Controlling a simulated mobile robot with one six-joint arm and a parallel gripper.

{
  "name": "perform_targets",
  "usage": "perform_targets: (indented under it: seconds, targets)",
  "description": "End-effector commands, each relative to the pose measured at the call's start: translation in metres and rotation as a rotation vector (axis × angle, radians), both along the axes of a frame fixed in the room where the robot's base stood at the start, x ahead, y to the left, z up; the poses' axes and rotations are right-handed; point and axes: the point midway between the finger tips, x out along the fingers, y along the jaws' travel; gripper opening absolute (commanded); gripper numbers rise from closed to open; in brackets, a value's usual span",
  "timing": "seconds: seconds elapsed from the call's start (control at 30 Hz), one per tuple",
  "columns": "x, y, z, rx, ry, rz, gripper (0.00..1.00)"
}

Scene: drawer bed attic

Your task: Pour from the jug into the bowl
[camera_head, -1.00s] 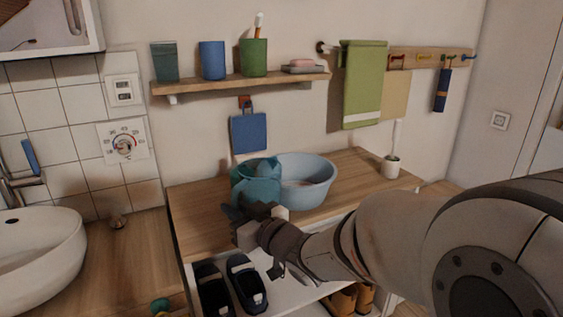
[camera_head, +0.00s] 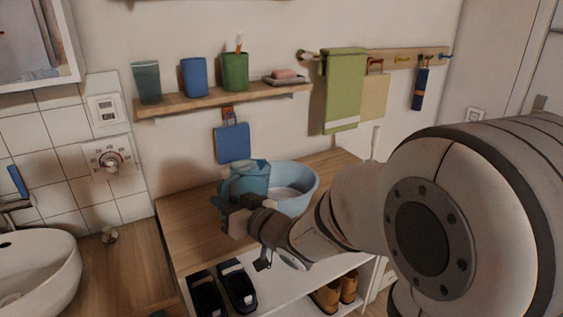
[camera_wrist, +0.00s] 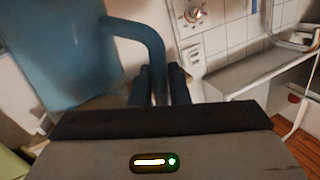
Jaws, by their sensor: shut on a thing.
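The blue-teal jug (camera_head: 250,186) is at the left side of the light blue bowl (camera_head: 302,190) in the head view, overlapping part of it. The bowl stands on the wooden top of a cabinet. My gripper (camera_head: 229,205) is shut on the jug's handle (camera_wrist: 150,42). In the wrist view the dark fingertips (camera_wrist: 160,85) close around the handle's lower part, and the jug's body (camera_wrist: 62,50) fills the upper left. I cannot tell exactly how far the jug is tilted. Its contents are hidden. The bowl's left part is hidden behind the jug.
A wall shelf (camera_head: 215,101) with cups is above. A green towel (camera_head: 342,90) and a blue dustpan-like item (camera_head: 233,143) hang on the wall. A white sink (camera_head: 38,270) is at the left. Shoes (camera_head: 237,286) are in the cabinet below. The wooden top (camera_head: 185,232) is clear at left.

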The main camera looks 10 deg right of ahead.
Motion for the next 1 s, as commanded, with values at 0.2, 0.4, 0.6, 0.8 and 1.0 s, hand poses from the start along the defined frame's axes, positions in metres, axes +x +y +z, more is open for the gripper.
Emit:
perform_targets:
  seconds: [0.2,0.4,0.6,0.8,1.0]
  targets:
    - [0.008,-0.009,0.029,0.073,0.081,-0.003,0.0]
    - [0.015,-0.016,0.037,0.139,0.155,-0.004,0.0]
    - [0.023,-0.023,0.048,0.205,0.228,-0.004,0.0]
    - [0.028,-0.027,0.053,0.237,0.264,-0.003,0.0]
    - [0.033,-0.032,0.061,0.272,0.301,-0.003,0.0]
